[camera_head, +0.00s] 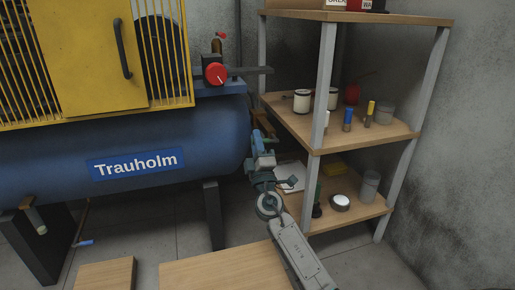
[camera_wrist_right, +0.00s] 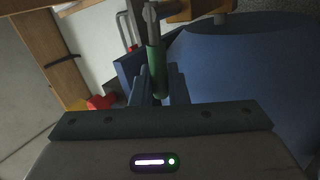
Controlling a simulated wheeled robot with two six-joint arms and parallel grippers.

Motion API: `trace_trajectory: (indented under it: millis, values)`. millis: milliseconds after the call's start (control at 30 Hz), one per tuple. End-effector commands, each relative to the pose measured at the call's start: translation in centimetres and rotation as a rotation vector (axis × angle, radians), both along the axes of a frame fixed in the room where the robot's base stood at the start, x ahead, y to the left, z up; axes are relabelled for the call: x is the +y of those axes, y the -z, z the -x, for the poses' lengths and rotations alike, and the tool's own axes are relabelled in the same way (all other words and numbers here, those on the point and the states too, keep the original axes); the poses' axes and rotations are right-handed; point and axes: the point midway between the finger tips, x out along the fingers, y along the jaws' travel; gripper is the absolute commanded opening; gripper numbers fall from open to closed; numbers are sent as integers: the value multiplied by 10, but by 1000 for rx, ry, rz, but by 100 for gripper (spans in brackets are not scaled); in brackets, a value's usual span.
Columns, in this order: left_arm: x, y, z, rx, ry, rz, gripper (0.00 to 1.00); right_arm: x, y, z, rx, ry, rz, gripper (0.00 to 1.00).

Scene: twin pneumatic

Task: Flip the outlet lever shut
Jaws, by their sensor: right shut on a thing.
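My right gripper (camera_head: 262,150) is at the right end of the blue tank (camera_head: 150,140), beside the shelf. In the right wrist view its two fingers (camera_wrist_right: 158,88) are shut on a green-sleeved lever (camera_wrist_right: 157,70), which I take to be the outlet lever. The lever's grey metal end runs up to the top edge of that view, close to a brass-coloured part (camera_wrist_right: 196,10). In the head view the gripper hides the lever, and its angle on the valve cannot be told. My left gripper is out of view.
A shelf unit (camera_head: 384,133) with cans, bottles and a paper stands close to the right of my arm. A red knob (camera_head: 215,74) sits above the tank's right end. A blue-handled lever (camera_head: 83,243) hangs low at the left. Wooden surfaces (camera_head: 215,268) lie at the front.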

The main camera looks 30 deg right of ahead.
Motion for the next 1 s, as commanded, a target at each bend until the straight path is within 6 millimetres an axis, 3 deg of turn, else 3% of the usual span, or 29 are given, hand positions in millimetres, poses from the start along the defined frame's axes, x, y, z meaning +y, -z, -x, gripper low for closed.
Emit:
trace_trajectory:
  millis: [33,300,867,900,967,1000]
  values:
    - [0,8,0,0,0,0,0,0,6,0,7,-1,26,0]
    - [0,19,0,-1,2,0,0,1,9,0,32,-2,121,0]
    - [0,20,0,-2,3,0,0,1,10,0,40,-2,146,0]
    - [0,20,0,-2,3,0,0,1,10,0,40,-2,146,22]
    - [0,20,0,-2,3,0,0,1,10,0,40,-2,146,32]
    - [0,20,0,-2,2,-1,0,1,10,0,40,-1,146,32]
